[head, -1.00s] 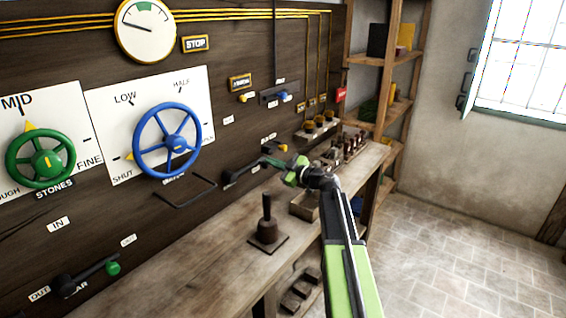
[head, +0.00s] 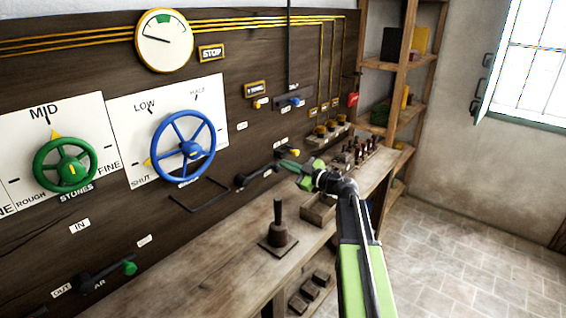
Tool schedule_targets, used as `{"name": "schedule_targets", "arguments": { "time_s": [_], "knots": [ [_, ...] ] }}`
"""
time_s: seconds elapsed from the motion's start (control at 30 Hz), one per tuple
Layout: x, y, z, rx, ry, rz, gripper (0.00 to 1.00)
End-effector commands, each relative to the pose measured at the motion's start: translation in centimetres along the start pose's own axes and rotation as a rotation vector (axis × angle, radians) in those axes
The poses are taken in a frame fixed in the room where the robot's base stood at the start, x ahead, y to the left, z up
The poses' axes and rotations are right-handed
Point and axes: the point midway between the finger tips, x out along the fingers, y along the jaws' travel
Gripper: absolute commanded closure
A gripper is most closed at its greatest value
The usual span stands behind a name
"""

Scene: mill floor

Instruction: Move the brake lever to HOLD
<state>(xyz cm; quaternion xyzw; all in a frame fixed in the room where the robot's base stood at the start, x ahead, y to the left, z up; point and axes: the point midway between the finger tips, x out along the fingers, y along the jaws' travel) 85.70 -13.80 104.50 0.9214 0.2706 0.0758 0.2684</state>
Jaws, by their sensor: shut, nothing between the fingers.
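A dark lever on the wall panel has its pivot at the lower left and its arm (head: 258,176) slanting up to the right. A yellow-orange knob (head: 295,153) shows at its far end. I take it for the brake lever, but the small labels around it are too small to read, so I cannot tell which mark is HOLD. My gripper (head: 285,165) is shut and empty, close by the lever's outer end and just below the knob. It partly hides the lever there, and I cannot tell whether they touch.
A blue handwheel (head: 184,148) and a green handwheel (head: 65,164) are on the panel to the left. A green-knobbed lever (head: 105,274) sits low left. An upright dark handle (head: 278,236) stands on the bench (head: 200,285) below my gripper. Shelves (head: 395,65) stand at the right; the floor there is clear.

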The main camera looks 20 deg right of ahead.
Motion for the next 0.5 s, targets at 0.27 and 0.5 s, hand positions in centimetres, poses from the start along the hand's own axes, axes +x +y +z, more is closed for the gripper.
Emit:
{"name": "schedule_targets", "arguments": {
  "time_s": [0.27,0.5],
  "knots": [
    [-5.6,-0.2,0.1,0.001,0.001,0.001,1.00],
    [-6.9,-0.1,0.1,0.001,0.002,-0.001,1.00]
  ]
}}
